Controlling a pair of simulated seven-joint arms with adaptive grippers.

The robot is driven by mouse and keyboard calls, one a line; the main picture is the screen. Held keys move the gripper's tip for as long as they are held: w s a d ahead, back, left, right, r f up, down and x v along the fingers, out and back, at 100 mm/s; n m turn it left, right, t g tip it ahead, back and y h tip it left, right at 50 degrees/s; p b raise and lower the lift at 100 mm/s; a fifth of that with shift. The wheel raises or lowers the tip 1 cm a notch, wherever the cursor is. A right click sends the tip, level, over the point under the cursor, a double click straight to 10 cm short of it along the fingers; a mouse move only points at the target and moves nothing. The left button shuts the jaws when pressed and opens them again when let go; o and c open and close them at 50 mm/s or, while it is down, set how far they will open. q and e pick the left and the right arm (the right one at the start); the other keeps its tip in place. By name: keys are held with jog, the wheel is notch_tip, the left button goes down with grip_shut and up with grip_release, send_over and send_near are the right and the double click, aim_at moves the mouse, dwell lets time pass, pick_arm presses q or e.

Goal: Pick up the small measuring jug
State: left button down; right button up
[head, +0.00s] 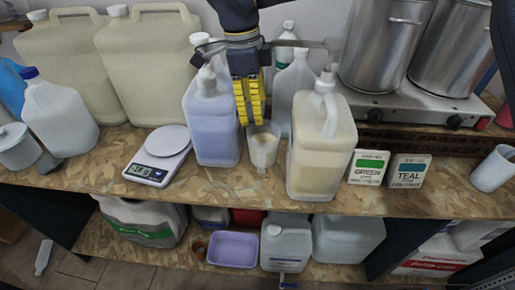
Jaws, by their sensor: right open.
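The small measuring jug (264,148) is a translucent cup with something pale inside. It stands on the chipboard worktop between a lilac-filled jug and a large cream-filled jug. My right gripper (250,119) reaches down from the top of the head view with yellow fingers. It is open, with its fingertips just above and left of the small jug's rim. I cannot tell whether they touch it. My left gripper is not in view.
The lilac-filled jug (216,127) and cream-filled jug (318,150) crowd the small jug on both sides. A clear bottle (293,88) stands behind. A scale (163,150) is left; GREEN (369,167) and TEAL (408,170) boxes and another cup (492,170) are right.

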aim_at(261, 150)
jog(key=f, duration=0.5)
jog(key=d+f, duration=0.1)
jog(key=f, duration=0.4)
jog(key=d+f, duration=0.1)
jog(key=f, duration=0.4)
jog(key=shift+f, duration=0.25)
grip_shut()
